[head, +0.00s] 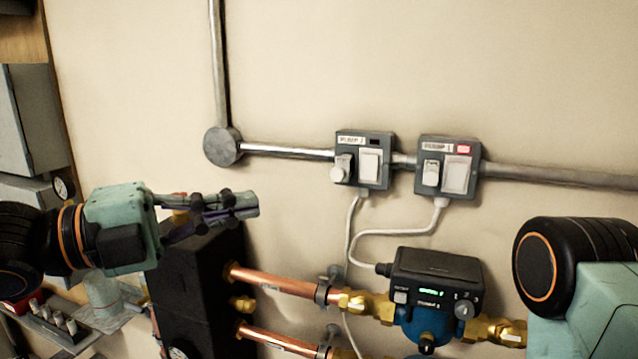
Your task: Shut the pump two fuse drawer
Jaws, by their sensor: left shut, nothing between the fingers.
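The pump two switch box (378,141) is a dark grey unit on the wall, with a label that seems to read PUMP 2 and a white rocker switch. Its small white fuse drawer (341,169) is at the lower left of its face and sticks out, showing a dark side. My left gripper (250,204) is shut and empty, its fingers pointing right. In the picture it is left of and lower than the drawer, apart from it. Of my right arm only a link shows at the right edge; its gripper is out of view.
A similar box (449,151) with a red indicator is to the right, its fuse holder looking flush. Grey conduit (290,150) and white cables run by the boxes. Below are copper pipes (285,283), a pump (437,285) and a black block (195,285). Bare wall separates gripper and drawer.

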